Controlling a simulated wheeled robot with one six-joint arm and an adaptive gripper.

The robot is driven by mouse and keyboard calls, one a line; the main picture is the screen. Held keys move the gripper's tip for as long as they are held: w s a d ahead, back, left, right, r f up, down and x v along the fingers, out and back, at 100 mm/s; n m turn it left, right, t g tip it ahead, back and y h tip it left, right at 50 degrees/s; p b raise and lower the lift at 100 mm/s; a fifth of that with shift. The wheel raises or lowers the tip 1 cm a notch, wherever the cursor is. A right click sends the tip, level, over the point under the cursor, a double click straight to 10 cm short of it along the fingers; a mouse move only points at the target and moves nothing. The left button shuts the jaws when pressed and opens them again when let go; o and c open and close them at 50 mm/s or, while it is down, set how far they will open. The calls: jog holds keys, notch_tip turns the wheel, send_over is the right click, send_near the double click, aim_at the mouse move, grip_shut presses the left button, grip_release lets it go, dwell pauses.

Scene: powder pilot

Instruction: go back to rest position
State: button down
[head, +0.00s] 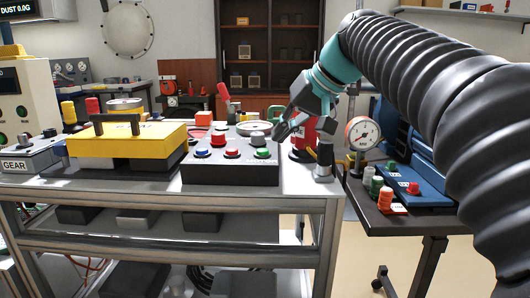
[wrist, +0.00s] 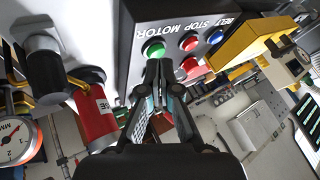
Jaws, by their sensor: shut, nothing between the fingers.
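My gripper (head: 280,137) is shut and empty, its fingers pointing down and left above the right end of a dark control box (head: 230,175). The box carries a blue button (head: 202,152), a red button (head: 232,152) and a green button (head: 263,153). In the wrist view my closed fingertips (wrist: 159,66) appear just beside the green button (wrist: 153,48); I cannot tell whether they touch it. The labels there read MOTOR, STOP and BELT. My arm reaches in from the right side of the head view.
A red cylinder (head: 302,132) stands close behind my gripper, partly hidden by it. A pressure gauge (head: 362,133) stands to the right. A yellow-topped unit (head: 128,138) is left of the box. A blue device (head: 415,188) sits on the right-hand table.

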jog(key=s+d+f+m+h, duration=0.1)
jog(key=s+d+f+h, duration=0.2)
jog(key=s+d+f, duration=0.3)
jog(key=s+d+f+m+h, duration=0.1)
jog(key=s+d+f+h, duration=0.2)
jog(key=s+f, duration=1.4)
jog(key=d+f, duration=0.3)
jog(key=f, duration=0.2)
jog(key=shift+s+d+t, duration=0.2)
jog(key=shift+t, duration=0.2)
dwell(2.8)
